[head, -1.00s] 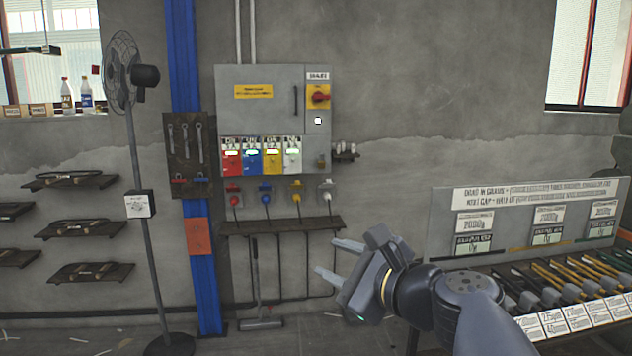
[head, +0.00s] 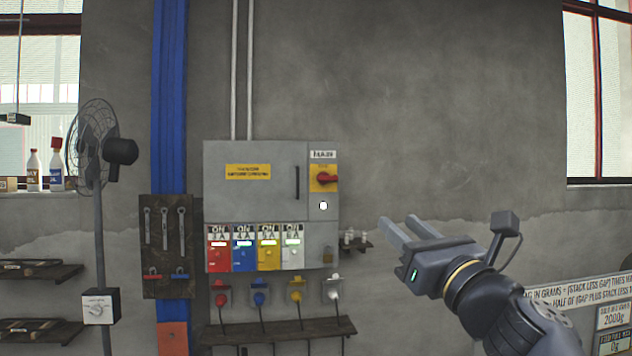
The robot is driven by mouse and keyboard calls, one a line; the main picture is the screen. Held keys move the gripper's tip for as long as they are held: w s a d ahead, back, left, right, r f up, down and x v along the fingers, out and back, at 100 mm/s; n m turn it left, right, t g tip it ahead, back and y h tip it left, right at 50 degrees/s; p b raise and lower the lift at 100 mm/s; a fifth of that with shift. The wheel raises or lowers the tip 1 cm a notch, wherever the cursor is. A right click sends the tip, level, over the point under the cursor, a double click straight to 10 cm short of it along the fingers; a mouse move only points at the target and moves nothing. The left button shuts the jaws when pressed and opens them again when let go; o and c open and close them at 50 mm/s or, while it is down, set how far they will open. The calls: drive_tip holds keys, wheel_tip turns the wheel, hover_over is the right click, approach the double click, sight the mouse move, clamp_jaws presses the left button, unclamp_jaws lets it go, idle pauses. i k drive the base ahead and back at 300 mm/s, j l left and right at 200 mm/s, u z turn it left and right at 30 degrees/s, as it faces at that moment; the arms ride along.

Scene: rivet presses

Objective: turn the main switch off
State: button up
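The main switch (head: 326,179) is a red rotary handle on a yellow plate, at the upper right of a grey wall cabinet (head: 222,192) in the head view. Its red handle lies roughly level. A small label sits above it and a white round lamp (head: 323,206) below it. My gripper (head: 397,228) is to the right of the cabinet and lower than the switch. Its two fingers point left and up, with a gap between them and nothing held. It appears apart from the switch and cabinet.
Red, blue, yellow and white breaker panels (head: 243,248) line the cabinet's lower part, with coloured plugs and cables below. A shelf (head: 270,332) runs under them. A tool board (head: 167,240) and a fan (head: 95,150) stand left. The wall right of the switch is bare.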

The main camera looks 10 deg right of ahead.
sight(327, 178)
drive_tip(key=i+j+z, duration=0.1)
drive_tip(key=i, duration=0.4)
drive_tip(key=i+j, duration=0.1)
drive_tip(key=i, duration=0.4)
drive_tip(key=i+j+z, duration=0.15)
drive_tip(key=i, duration=0.35)
drive_tip(key=i+j, duration=0.2)
drive_tip(key=i, duration=0.25)
drive_tip(key=i+j+z, duration=0.15)
drive_tip(key=i, duration=0.35)
drive_tip(key=i+j, duration=0.25)
drive_tip(key=i, duration=0.2)
drive_tip(key=i+z, duration=0.05)
